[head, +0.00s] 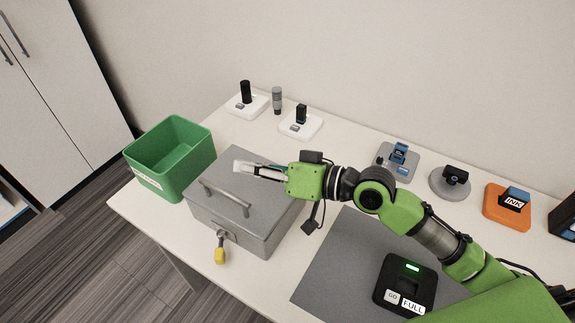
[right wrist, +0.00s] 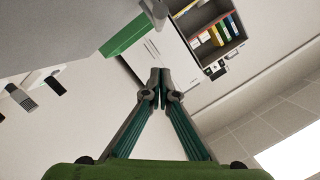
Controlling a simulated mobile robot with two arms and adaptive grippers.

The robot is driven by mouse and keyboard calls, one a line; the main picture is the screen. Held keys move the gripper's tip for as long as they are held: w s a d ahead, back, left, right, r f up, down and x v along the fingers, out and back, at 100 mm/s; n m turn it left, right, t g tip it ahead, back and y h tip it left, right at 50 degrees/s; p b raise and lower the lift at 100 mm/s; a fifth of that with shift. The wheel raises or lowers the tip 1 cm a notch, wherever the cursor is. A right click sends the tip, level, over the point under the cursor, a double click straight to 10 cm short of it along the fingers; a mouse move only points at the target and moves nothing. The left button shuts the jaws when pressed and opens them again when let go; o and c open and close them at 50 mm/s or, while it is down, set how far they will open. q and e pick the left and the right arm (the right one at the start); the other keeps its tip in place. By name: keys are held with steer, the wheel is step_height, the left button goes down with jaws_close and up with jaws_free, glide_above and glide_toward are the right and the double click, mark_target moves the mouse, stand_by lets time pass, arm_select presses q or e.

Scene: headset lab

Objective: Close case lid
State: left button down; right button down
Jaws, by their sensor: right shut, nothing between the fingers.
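The grey case (head: 270,236) stands on the table, left of centre in the head view. Its lid (head: 268,203) lies flat over the box and looks down, with a bar handle (head: 224,197) on top. A latch with a yellow end (head: 220,253) hangs at the case's front. My right gripper (head: 240,168) is over the far part of the lid, its fingers pointing left. Whether it touches the lid I cannot tell. In the right wrist view its fingertips (right wrist: 160,76) meet with nothing between them. My left gripper is not in view.
A green bin (head: 182,182) stands just left of the case; it also shows in the right wrist view (right wrist: 125,36). A dark mat (head: 325,272) with a black device (head: 391,283) lies right. Small stands (head: 300,124) and an orange block (head: 506,208) line the back.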

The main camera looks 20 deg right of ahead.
steer(key=b+v, duration=0.3)
steer(key=v, duration=0.5)
steer(key=shift+s, duration=0.5)
steer(key=shift+f, duration=0.1)
